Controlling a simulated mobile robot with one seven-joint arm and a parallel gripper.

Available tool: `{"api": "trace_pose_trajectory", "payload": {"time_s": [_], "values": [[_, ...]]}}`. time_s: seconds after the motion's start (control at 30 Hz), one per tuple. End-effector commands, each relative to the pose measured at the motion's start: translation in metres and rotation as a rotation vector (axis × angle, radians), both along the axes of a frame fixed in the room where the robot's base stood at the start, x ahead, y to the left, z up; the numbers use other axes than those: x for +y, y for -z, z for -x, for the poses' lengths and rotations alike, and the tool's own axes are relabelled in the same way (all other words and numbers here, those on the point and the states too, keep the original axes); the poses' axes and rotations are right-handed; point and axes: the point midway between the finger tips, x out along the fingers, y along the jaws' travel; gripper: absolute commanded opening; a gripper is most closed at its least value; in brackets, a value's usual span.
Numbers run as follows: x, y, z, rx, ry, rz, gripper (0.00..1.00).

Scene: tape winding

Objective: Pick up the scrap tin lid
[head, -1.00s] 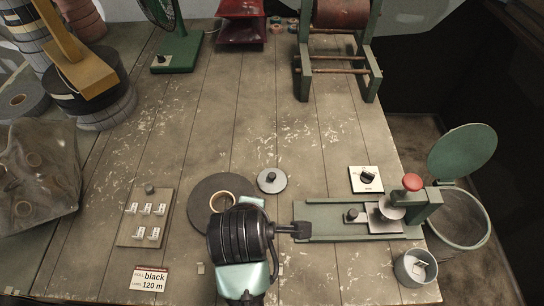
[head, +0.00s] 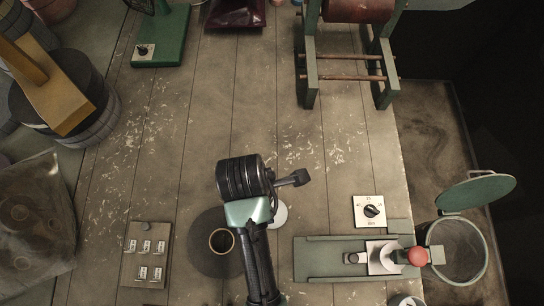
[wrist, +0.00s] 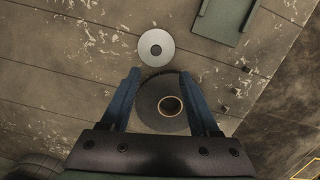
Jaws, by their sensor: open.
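The scrap tin lid appears to be the round, pale grey disc with a small dark knob at its centre. In the wrist view the lid (wrist: 146,56) lies flat on the bench, just beyond my fingertips. In the head view the lid (head: 280,214) is mostly hidden behind my arm. My gripper (wrist: 160,74) is open and empty, with its two blue fingers apart. The fingers frame a dark round disc with a tape roll (wrist: 170,106) on it, below them. The scrap tin (head: 405,300) shows only its rim at the bottom edge of the head view.
A green slide fixture with a red knob (head: 418,256) sits right of the lid, with a white dial box (head: 370,211) behind it. A switch panel (head: 147,255) lies at the left. An open-lidded bin (head: 462,245) stands beyond the bench's right edge.

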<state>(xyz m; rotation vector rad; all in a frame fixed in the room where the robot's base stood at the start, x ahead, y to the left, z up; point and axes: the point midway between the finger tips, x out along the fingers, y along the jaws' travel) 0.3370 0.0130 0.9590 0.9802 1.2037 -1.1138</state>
Motion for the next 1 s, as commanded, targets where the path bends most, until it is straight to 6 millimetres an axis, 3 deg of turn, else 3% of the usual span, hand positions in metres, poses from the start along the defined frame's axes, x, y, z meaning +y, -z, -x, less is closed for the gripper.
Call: {"api": "trace_pose_trajectory", "payload": {"time_s": [0.13, 0.4, 0.73, 1.0], "values": [[-0.002, 0.013, 0.0, 0.004, 0.0, 0.001, 0.62], [-0.007, 0.062, -0.001, 0.003, 0.0, 0.0, 0.62], [-0.009, 0.086, -0.005, 0.0, 0.001, -0.001, 0.62], [-0.01, 0.121, -0.009, 0.001, 0.001, 0.0, 0.62]]}}
